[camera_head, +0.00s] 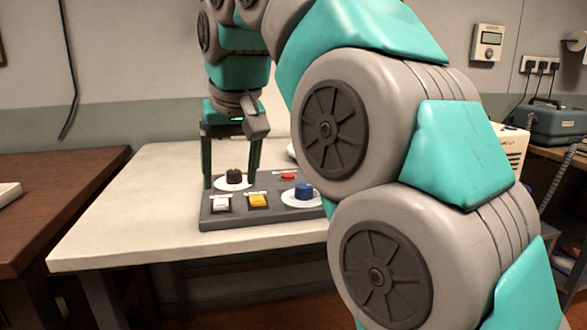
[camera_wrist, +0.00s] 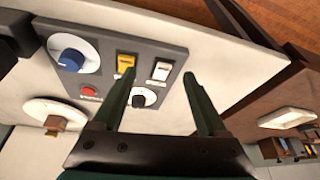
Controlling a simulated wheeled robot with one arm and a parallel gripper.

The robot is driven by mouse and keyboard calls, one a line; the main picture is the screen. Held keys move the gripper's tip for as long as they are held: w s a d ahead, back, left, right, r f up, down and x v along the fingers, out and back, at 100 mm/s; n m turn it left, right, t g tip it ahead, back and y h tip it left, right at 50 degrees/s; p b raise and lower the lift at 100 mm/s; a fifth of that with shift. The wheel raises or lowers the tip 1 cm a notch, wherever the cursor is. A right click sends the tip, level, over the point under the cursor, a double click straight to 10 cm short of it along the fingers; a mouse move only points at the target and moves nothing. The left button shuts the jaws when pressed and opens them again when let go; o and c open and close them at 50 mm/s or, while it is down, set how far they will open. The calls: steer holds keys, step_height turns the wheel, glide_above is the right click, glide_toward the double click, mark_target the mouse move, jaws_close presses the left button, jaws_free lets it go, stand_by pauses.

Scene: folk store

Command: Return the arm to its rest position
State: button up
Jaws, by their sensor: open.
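My gripper (camera_head: 232,166) is open, pointing down over the grey control panel (camera_head: 232,219) on the white table. Its two fingers stand on either side of the black knob (camera_head: 234,176), apart from each other with nothing held. In the wrist view the gripper (camera_wrist: 162,83) is also open, with the black knob (camera_wrist: 143,97) between and below the fingers. My teal and grey arm reaches from the right across the head view and hides part of the table. Whether the fingertips touch the panel or knob I cannot tell.
The panel also has a white switch (camera_head: 221,203), a yellow switch (camera_head: 258,200), a red button (camera_head: 288,175) and a blue knob (camera_head: 304,190). The white table (camera_head: 120,229) is clear at left. A brown table (camera_head: 60,196) stands beside it. A wall box (camera_head: 488,42) is at the right.

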steer(key=s+d+f+m+g+h, duration=0.1)
steer(key=s+d+f, duration=0.3)
steer(key=d+f, duration=0.35)
steer(key=s+d+f+m+g+h, duration=0.1)
steer(key=s+d+f, duration=0.3)
steer(key=d+f, duration=0.35)
steer(key=s+d+f+m+g, duration=0.1)
steer(key=s+d+f, duration=0.4)
steer(key=s+f, duration=0.4)
steer(key=s+d+f+m+g, duration=0.1)
steer(key=s+d+f+g, duration=0.1)
steer(key=s+d+f, duration=0.3)
steer(key=s+f, duration=0.4)
steer(key=s, duration=0.1)
steer(key=shift+s+m, duration=0.3)
steer(key=shift+s, duration=0.05)
steer(key=shift+w+r, duration=0.1)
